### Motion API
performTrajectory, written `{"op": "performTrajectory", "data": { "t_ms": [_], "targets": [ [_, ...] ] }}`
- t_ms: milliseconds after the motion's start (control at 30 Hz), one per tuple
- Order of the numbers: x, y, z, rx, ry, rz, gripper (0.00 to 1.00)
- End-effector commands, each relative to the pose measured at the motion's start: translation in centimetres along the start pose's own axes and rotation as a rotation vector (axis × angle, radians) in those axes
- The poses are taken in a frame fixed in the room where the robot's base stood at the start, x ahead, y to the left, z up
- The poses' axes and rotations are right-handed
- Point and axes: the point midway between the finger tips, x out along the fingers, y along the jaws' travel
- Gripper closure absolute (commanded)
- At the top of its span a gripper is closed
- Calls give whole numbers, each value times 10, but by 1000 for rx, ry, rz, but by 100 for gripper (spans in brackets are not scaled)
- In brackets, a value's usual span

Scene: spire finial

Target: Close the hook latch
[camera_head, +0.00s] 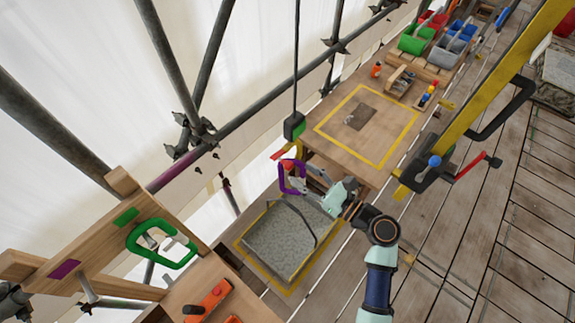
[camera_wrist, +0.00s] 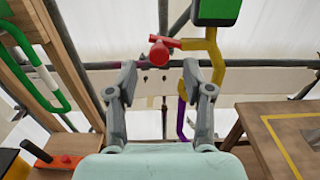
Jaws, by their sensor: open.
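The yellow hook (camera_head: 298,151) hangs under a green and black block (camera_head: 293,126) on a cable. In the wrist view the hook (camera_wrist: 214,60) is right of centre, below the block (camera_wrist: 216,10). Its red latch (camera_wrist: 161,49) juts out to the left, away from the hook; it also shows in the head view (camera_head: 283,152). A purple ring (camera_head: 292,178) is below the hook; the right finger partly hides it in the wrist view (camera_wrist: 181,118). My gripper (camera_wrist: 160,74) is open and empty. The latch end appears just above and between its fingertips. Contact cannot be told.
A grey slab (camera_head: 276,245) with a dark strap lies in a yellow outline below. A wooden table (camera_head: 335,153) stands right of the hook. A wooden frame with a green ring (camera_head: 140,237) is at left. Scaffold tubes (camera_head: 255,113) run behind.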

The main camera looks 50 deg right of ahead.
Motion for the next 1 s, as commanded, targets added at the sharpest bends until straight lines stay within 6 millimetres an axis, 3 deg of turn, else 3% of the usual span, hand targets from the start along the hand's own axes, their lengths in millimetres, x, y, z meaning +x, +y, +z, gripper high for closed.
{"op": "performTrajectory", "data": {
  "t_ms": [233,567,900,1000],
  "targets": [
    [43,1,1,-3,1,3,49],
    [51,1,0,-4,1,1,49],
    [51,1,0,-4,1,2,100],
    [51,1,0,-5,1,2,100]
  ]
}}
